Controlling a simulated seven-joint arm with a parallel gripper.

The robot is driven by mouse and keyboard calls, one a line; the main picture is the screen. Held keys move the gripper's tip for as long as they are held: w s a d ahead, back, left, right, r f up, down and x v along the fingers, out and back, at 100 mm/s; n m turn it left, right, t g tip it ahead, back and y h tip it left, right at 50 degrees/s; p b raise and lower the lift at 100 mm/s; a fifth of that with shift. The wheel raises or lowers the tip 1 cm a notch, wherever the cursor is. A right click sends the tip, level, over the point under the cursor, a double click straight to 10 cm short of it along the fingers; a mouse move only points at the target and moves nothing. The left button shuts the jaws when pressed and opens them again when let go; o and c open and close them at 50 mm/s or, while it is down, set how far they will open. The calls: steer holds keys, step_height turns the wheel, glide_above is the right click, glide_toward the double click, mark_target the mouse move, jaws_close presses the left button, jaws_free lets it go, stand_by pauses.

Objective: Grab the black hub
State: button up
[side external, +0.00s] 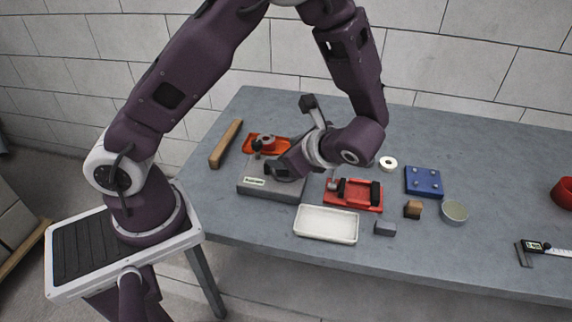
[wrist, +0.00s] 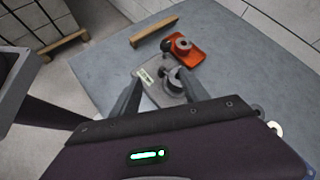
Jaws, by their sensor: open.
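My gripper (side external: 283,172) hangs over the grey block (side external: 258,190) with its fingers pointing down and left. In the wrist view its two fingers (wrist: 160,86) are apart, and a dark round hub-like part (wrist: 173,84) on the grey block shows between them. Whether the fingers touch this part cannot be told. A smaller black part (side external: 257,145) is at the left side of the orange-red base (side external: 282,152), which carries a dark grey round piece (wrist: 183,44). Which of these dark parts is the black hub is not certain. My wrist hides part of the block.
A wooden bar (side external: 226,144) lies at the left. A red fixture (side external: 353,206) with black pieces, a white tray (side external: 326,224), a blue block (side external: 423,182), a white ring (side external: 388,163) and a round dish (side external: 455,212) lie to the right. The back of the table is clear.

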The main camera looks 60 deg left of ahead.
steer(key=w+f+m+t+y, duration=0.1)
steer(key=f+m, duration=0.1)
steer(key=w+f+m+y, duration=0.1)
steer(key=f, duration=0.2)
steer(key=w+f+m+t, duration=0.1)
steer(key=f+m, duration=0.1)
steer(key=shift+w+f+m+t+y, duration=0.2)
steer(key=shift+m+t+y, duration=0.1)
steer(key=shift+y, duration=0.1)
steer(key=shift+a+f, duration=0.25)
steer(key=shift+f, duration=0.05)
steer(key=x, duration=0.6)
steer(key=shift+w+a+f, duration=0.1)
steer(key=shift+a+f, duration=0.1)
steer(key=shift+f, duration=0.2)
jaws_close()
